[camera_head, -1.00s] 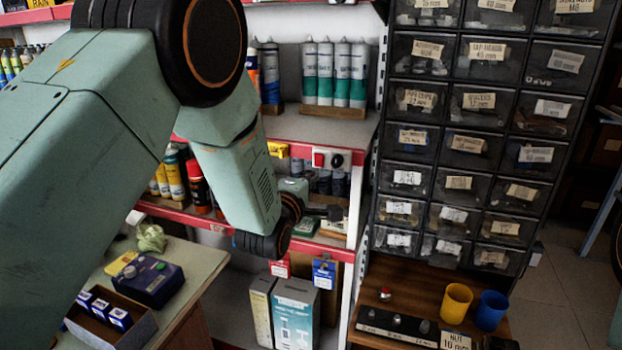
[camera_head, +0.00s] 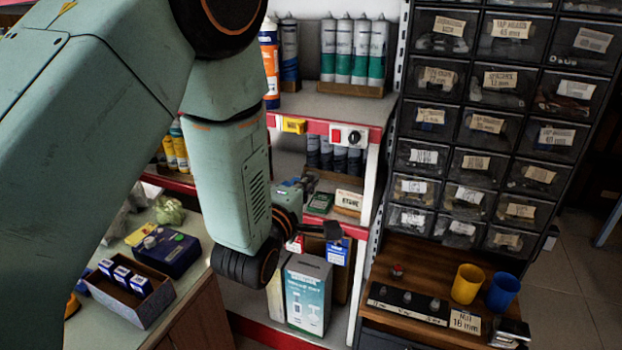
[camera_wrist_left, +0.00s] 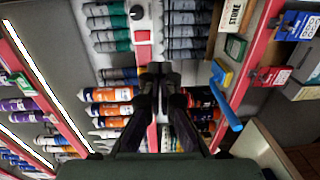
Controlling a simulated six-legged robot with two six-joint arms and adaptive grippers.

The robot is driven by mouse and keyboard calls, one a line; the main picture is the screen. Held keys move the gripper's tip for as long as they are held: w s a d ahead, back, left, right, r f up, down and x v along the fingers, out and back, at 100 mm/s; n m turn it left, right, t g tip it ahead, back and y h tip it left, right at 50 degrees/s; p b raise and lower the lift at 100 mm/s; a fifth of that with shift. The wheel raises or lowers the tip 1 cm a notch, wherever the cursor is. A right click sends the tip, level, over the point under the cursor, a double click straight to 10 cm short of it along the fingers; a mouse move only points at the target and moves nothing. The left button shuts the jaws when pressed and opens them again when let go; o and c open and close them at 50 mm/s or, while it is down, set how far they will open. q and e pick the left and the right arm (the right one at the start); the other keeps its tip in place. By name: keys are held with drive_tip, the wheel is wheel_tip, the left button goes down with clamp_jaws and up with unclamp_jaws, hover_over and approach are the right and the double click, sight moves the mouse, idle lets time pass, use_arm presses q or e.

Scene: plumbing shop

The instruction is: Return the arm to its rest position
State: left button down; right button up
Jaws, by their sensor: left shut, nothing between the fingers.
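My left arm fills the left of the head view, bent down at the elbow in front of the shelves. My left gripper (camera_head: 328,231) shows small and dark beyond the wrist, in front of the lower shelf. In the left wrist view the left gripper (camera_wrist_left: 160,70) has its two dark fingers together at the tips, with nothing held between them. It points toward the red-edged shelves and touches nothing that I can see. My right gripper is in neither view.
Red-edged shelves (camera_head: 312,127) with cartridges (camera_head: 360,50) stand behind the arm. A drawer cabinet (camera_head: 470,135) is on the right, above a wooden bench with a yellow cup (camera_head: 467,284) and a blue cup (camera_head: 502,292). A counter (camera_head: 178,297) holds an open box (camera_head: 130,300).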

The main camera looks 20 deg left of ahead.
use_arm(q)
drive_tip(key=shift+w+f, duration=0.15)
drive_tip(key=shift+w, duration=0.05)
drive_tip(key=shift+a, duration=0.1)
drive_tip(key=s+a+f+m+g+b, duration=0.1)
drive_tip(key=s+f+m+g, duration=0.5)
drive_tip(key=f, duration=0.5)
drive_tip(key=s+a+f+m+g+b, duration=0.1)
drive_tip(key=s+f+m+g, duration=0.2)
drive_tip(key=s+f+m, duration=0.6)
drive_tip(key=s+f+m+g+b, duration=0.1)
drive_tip(key=s+f+g, duration=0.3)
drive_tip(key=s+f, duration=0.4)
drive_tip(key=s+f+m+g+b, duration=0.1)
drive_tip(key=s+f+g, duration=0.3)
drive_tip(key=s, duration=1.2)
wheel_tip(320, 180, down, 4)
drive_tip(key=shift+a+f+y, duration=0.1)
drive_tip(key=shift+a+y, duration=0.1)
drive_tip(key=shift+y, duration=0.1)
